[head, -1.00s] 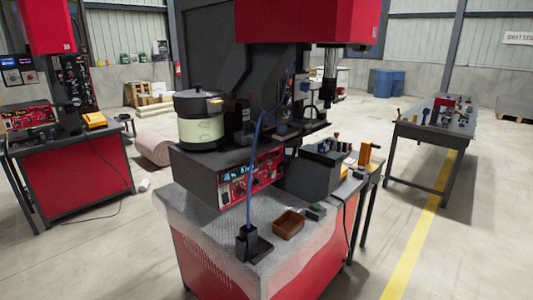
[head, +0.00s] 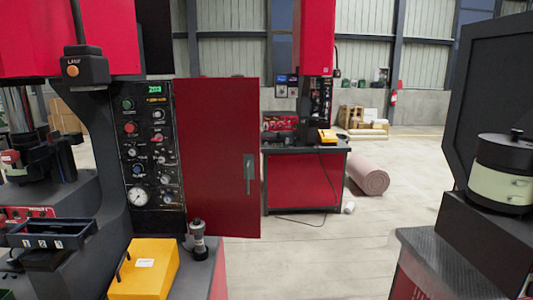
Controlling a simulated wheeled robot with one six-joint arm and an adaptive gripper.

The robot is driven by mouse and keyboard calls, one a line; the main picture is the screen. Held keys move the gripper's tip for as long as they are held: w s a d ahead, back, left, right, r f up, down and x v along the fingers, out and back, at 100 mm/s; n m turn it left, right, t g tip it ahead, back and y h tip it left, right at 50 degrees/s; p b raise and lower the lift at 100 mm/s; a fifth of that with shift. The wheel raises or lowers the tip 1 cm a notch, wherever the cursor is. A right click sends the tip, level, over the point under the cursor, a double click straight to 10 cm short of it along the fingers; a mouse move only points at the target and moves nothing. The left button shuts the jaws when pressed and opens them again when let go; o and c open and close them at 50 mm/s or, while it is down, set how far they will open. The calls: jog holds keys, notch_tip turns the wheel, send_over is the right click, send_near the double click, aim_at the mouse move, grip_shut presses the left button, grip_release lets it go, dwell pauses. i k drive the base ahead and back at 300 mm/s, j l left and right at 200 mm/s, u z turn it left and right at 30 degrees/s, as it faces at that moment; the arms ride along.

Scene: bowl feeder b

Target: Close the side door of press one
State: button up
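The side door (head: 212,150) is a tall flat red panel with a dark handle (head: 249,172) near its right edge. It stands swung open from the press (head: 118,115) at the left, extending to the right of that press's dark control panel (head: 150,140). The panel shows a green display, buttons, knobs and a white round gauge. I cannot read a number naming this press. My gripper is not in the head view.
A yellow box (head: 146,268) and a small grey cylindrical device (head: 198,240) sit below the panel. Another red press station (head: 306,180) stands behind the door's right edge. A bowl feeder (head: 503,172) stands at the right. Open concrete floor (head: 330,250) lies between.

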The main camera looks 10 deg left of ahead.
aim_at(218, 118)
jog(key=i+l+u, duration=0.25)
jog(key=u, duration=0.25)
jog(key=i+l+u, duration=0.2)
jog(key=l+u, duration=0.3)
jog(key=j, duration=0.1)
